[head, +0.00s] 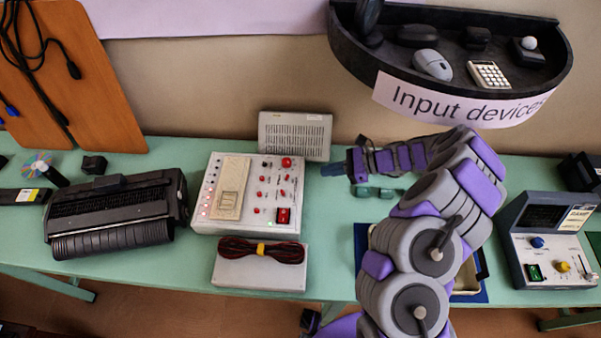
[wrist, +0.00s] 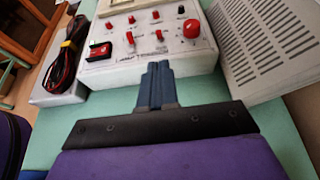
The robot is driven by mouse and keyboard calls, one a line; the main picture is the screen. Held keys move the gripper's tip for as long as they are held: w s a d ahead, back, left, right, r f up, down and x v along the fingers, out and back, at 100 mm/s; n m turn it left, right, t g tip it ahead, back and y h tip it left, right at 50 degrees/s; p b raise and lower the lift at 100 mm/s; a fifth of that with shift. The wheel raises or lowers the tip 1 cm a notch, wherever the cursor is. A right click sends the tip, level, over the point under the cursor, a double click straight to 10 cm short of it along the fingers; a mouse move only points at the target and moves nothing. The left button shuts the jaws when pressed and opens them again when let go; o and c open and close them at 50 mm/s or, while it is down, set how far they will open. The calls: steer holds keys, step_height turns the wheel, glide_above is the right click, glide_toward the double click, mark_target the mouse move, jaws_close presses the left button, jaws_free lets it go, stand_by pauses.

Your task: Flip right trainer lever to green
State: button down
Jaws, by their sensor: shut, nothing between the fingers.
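A white trainer box (head: 205,208) stands on the green table, left of my gripper in the head view. Its panel has several small red levers or knobs, a larger red knob (head: 286,162) and a red rocker switch (head: 283,215). Which lever is the right one is not clear. My gripper (head: 325,170) is shut and empty, its blue fingertips (wrist: 156,70) pointing at the trainer's near side. Contact cannot be told.
A grey vented box (head: 295,135) stands behind the trainer. A white box with a coiled cable (head: 262,252) lies in front. A second panel unit (head: 548,240) with blue and yellow knobs stands far right. A black shelf (head: 455,80) hangs above my arm.

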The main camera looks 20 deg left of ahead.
mark_target(288, 178)
steer(key=b+x, duration=0.2)
steer(key=x, duration=0.7)
steer(key=shift+a+f, duration=0.15)
steer(key=shift+a, duration=0.2)
